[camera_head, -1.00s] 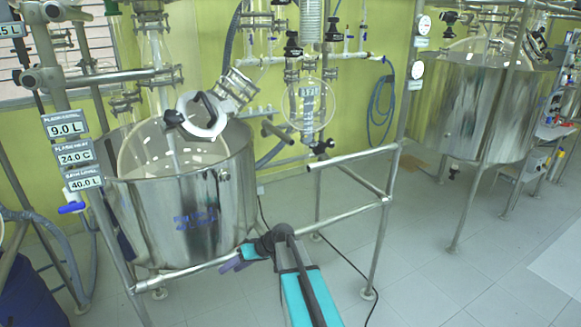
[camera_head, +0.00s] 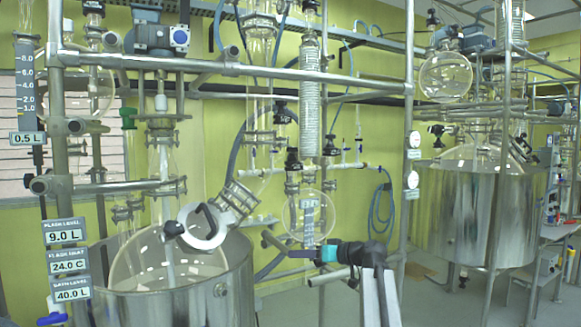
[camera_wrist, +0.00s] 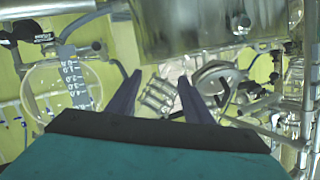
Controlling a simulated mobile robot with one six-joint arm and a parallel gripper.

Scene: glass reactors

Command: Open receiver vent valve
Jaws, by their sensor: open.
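The round glass receiver flask (camera_head: 318,212), with a graduated scale, hangs at the centre of the head view. It also shows at the left of the wrist view (camera_wrist: 42,88). Black valve knobs sit above it, one at its upper left (camera_head: 293,160) and one at its upper right (camera_head: 331,149). I cannot tell which is the vent valve. My gripper (camera_head: 296,254) is just below the flask in the head view, pointing left. In the wrist view its two dark fingers (camera_wrist: 160,78) are apart with nothing held between them.
A steel bath (camera_head: 190,300) holding a large glass vessel stands at the left. Metal frame tubes (camera_head: 230,68) surround the glassware. A coiled glass condenser (camera_head: 310,100) rises above the receiver. A second steel bath (camera_head: 480,215) stands at the right.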

